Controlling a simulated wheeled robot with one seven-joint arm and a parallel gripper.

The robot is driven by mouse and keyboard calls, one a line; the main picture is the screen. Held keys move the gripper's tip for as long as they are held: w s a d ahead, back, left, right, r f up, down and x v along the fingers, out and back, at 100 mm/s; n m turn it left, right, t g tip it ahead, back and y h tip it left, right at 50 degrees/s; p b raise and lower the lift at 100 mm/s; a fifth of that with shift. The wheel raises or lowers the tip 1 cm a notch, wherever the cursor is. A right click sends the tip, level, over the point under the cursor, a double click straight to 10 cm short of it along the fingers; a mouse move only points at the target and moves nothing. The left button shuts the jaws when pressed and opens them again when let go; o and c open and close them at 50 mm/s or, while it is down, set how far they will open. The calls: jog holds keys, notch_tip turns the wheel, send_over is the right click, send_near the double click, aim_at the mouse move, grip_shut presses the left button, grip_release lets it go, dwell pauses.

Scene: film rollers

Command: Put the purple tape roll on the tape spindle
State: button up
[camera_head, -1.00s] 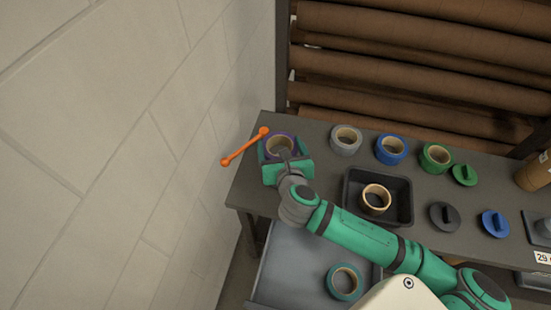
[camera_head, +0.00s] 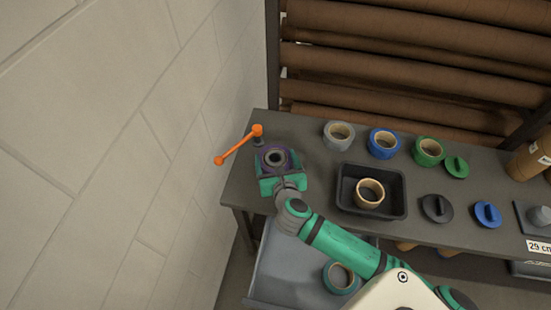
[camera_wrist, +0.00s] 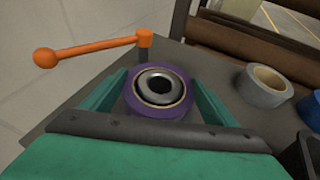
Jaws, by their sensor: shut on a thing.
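The purple tape roll (camera_head: 269,151) is at the left end of the table, in front of an orange crank handle. In the wrist view the roll (camera_wrist: 175,109) lies between the two green fingers of my gripper (camera_wrist: 158,88), which is shut on it. A grey ring-shaped hub with a dark hole (camera_wrist: 160,87), seemingly the tape spindle, shows inside the roll's core. The roll appears to sit around this hub, roughly level. How far down it sits is hidden. In the head view my gripper (camera_head: 278,168) reaches over the table's left end.
The orange crank (camera_head: 238,145) stands just behind and left of the roll. Grey (camera_head: 339,131), blue (camera_head: 382,141) and green (camera_head: 428,150) rolls stand to the right. A black tray (camera_head: 345,206) holds a tan-cored roll (camera_head: 369,197). A wall (camera_head: 110,150) bounds the left.

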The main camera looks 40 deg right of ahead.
jog(key=o, duration=1.3)
jog(key=shift+o, duration=0.2)
jog(key=shift+r, duration=0.15)
jog(key=v, duration=1.2)
